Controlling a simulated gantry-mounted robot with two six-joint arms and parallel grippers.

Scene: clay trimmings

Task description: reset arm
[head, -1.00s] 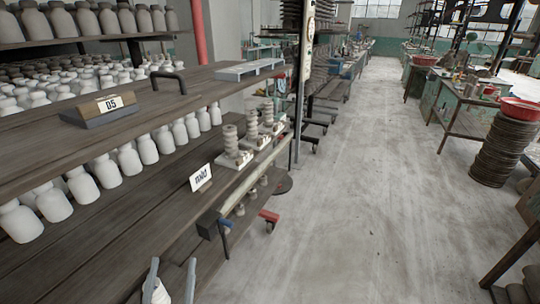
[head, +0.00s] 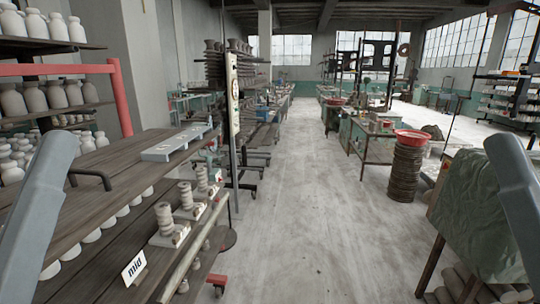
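A grey link of my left arm (head: 40,205) rises along the left edge. A grey link of my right arm (head: 515,185) stands at the right edge. Neither gripper's fingers show, so I cannot see whether they hold anything. The wooden shelf rack (head: 110,185) is at the left, partly behind my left arm. A white card reading "mid" (head: 133,268) stands on its lower board. Stacks of grey discs on white bases (head: 165,220) stand in a row behind the card.
A clear concrete aisle (head: 290,200) runs ahead. A stack of dark discs (head: 405,172) with a red basin (head: 412,136) on top stands at the right. A green cloth-draped stand (head: 480,215) is close by my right arm. A red rail (head: 60,69) is at the upper left.

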